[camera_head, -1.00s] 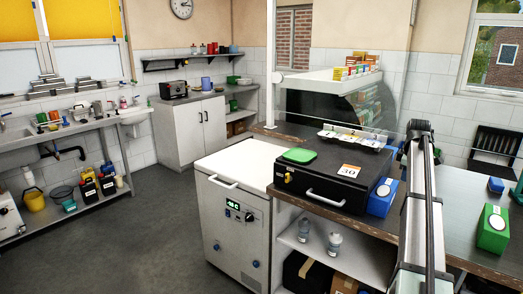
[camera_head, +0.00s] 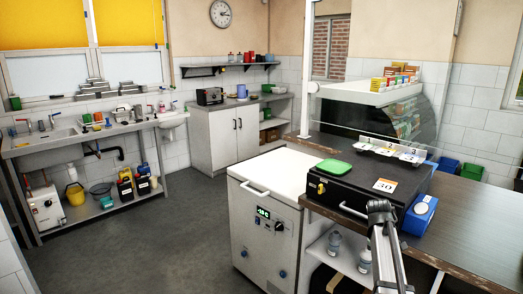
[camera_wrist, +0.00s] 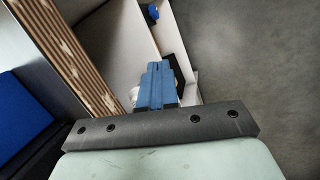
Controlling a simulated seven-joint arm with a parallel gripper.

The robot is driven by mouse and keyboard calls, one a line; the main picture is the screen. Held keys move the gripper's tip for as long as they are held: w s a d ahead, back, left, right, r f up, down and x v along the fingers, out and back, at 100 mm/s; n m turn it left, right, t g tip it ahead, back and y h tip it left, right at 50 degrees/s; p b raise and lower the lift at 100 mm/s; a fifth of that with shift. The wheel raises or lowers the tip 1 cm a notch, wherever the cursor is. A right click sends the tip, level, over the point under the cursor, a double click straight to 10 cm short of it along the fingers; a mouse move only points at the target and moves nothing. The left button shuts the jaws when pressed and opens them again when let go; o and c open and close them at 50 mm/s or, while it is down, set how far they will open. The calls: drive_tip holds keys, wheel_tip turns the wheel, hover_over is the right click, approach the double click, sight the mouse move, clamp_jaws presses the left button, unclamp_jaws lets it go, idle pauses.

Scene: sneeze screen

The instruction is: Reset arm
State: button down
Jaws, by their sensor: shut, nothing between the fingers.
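My gripper (camera_wrist: 158,80) shows in the wrist view as two blue fingers pressed together, shut and empty. It points past the edge of a worktop, over a white shelf unit with the grey floor to the right. In the head view my arm (camera_head: 384,245) rises from the bottom edge, in front of the counter and right of the white chest unit. The gripper itself cannot be made out in the head view.
The wooden counter (camera_head: 470,215) bears a black cash drawer (camera_head: 345,190), a green pad (camera_head: 333,167) and a blue box (camera_head: 420,214). A clear screen (camera_head: 430,95) stands behind. The white chest unit (camera_head: 272,219) is left of the counter. Open grey floor (camera_head: 150,245) lies further left.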

drive_tip(key=s+a+f+m+g+y, duration=0.1)
drive_tip(key=s+a+f, duration=0.45)
drive_tip(key=f, duration=0.45)
drive_tip(key=s+a+f+m+g, duration=0.1)
drive_tip(key=s+a+f, duration=0.45)
drive_tip(key=f, duration=0.55)
drive_tip(key=s+a+f+m+g+y, duration=0.1)
drive_tip(key=s+a+f, duration=0.4)
drive_tip(key=f, duration=0.5)
drive_tip(key=s+a+f+m+g, duration=0.1)
drive_tip(key=s+a+f, duration=0.2)
drive_tip(key=s, duration=0.7)
drive_tip(key=s+a+f+m+g, duration=0.1)
drive_tip(key=s+a+f, duration=0.1)
drive_tip(key=s+f, duration=0.4)
drive_tip(key=s+a+f+m+g+y, duration=0.1)
drive_tip(key=s+f, duration=0.4)
drive_tip(key=s, duration=0.8)
drive_tip(key=a+g, duration=0.1)
drive_tip(key=a, duration=0.1)
drive_tip(key=shift+s+a, duration=0.3)
drive_tip(key=shift+a, duration=0.05)
